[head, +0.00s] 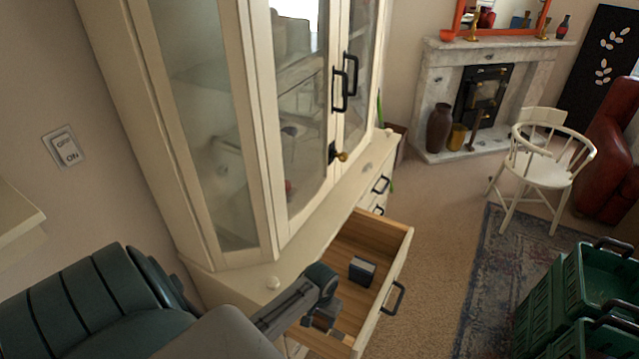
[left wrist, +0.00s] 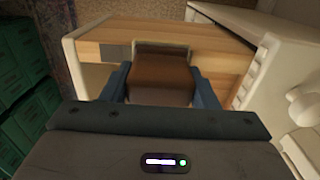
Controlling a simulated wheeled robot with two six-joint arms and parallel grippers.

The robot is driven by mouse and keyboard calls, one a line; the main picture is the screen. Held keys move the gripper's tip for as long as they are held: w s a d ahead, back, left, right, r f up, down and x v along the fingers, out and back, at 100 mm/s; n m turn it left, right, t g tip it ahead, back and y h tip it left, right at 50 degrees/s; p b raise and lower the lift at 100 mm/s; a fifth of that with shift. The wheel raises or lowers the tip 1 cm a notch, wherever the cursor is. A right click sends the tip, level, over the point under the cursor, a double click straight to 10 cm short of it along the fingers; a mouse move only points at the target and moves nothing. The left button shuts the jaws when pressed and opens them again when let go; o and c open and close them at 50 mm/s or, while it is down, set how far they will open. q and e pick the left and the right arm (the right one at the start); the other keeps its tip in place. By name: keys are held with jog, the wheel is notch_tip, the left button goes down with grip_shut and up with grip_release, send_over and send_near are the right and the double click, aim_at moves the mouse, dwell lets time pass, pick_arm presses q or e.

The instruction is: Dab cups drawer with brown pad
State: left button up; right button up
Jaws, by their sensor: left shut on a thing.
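A wooden drawer (head: 398,262) stands pulled out from the cream cabinet; its bare wooden floor also shows in the left wrist view (left wrist: 215,50). I see no cups in it and cannot read any label. My left gripper (head: 325,315) is over the near part of the open drawer. In the left wrist view its two blue-grey fingers (left wrist: 160,88) are shut on a brown pad (left wrist: 160,78). I cannot tell whether the pad touches the drawer floor. My right gripper is not in view.
A small dark box (head: 362,270) lies in the drawer, beyond my gripper. The glass-doored cabinet (head: 262,130) rises behind the drawer. Green crates (head: 560,300) stand at the lower right on a blue rug (head: 490,280). A white chair (head: 545,170) is farther back. Carpet between is clear.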

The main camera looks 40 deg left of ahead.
pick_arm(q)
jog(key=shift+w+d+f, duration=0.1)
jog(key=shift+w+d, duration=0.15)
jog(key=shift+d, duration=0.7)
jog(key=shift+w+d, duration=0.2)
jog(key=shift+d, duration=0.75)
jog(key=shift+d, duration=0.4)
jog(key=shift+w+d, duration=0.25)
jog(key=shift+d, duration=0.55)
jog(key=shift+w+d, duration=0.25)
jog(key=shift+d, duration=0.5)
jog(key=shift+a, duration=0.2)
jog(key=shift+s+a, duration=0.25)
jog(key=shift+a, duration=0.7)
jog(key=shift+s+a, duration=0.25)
jog(key=shift+a, duration=0.65)
jog(key=shift+s+a, duration=0.25)
jog(key=shift+a, duration=0.75)
jog(key=shift+s+a, duration=0.25)
jog(key=shift+a, duration=0.7)
